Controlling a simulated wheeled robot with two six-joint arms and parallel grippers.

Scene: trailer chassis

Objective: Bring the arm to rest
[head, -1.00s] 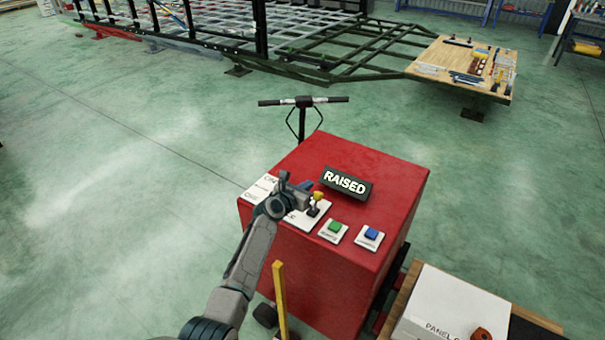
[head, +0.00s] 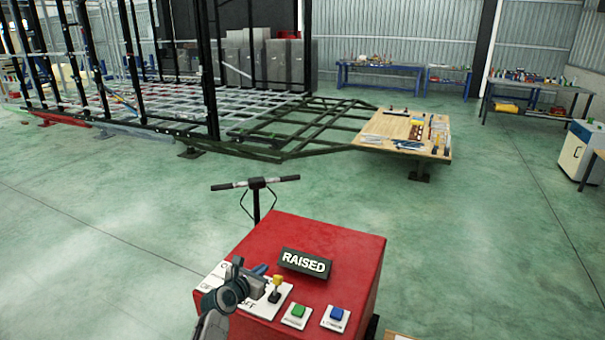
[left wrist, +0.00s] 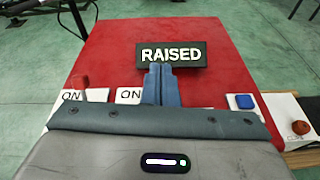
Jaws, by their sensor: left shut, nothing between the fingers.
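My left gripper (head: 262,270) is shut and empty. In the head view it is over the left part of the top of a red box (head: 335,240), beside a switch with a yellow tip (head: 277,280). In the left wrist view its closed fingers (left wrist: 161,84) point toward a black sign reading RAISED (left wrist: 171,53). The sign also shows in the head view (head: 305,263). A green button (head: 298,311) and a blue button (head: 337,314) are on the box to the right of the switch. My right gripper is not in view.
A T-shaped handle (head: 256,184) stands behind the red box. A dark trailer frame (head: 300,128) with a wooden board (head: 385,130) lies beyond, with blue benches (head: 380,72) at the back wall. Open green floor (head: 480,250) is to the right.

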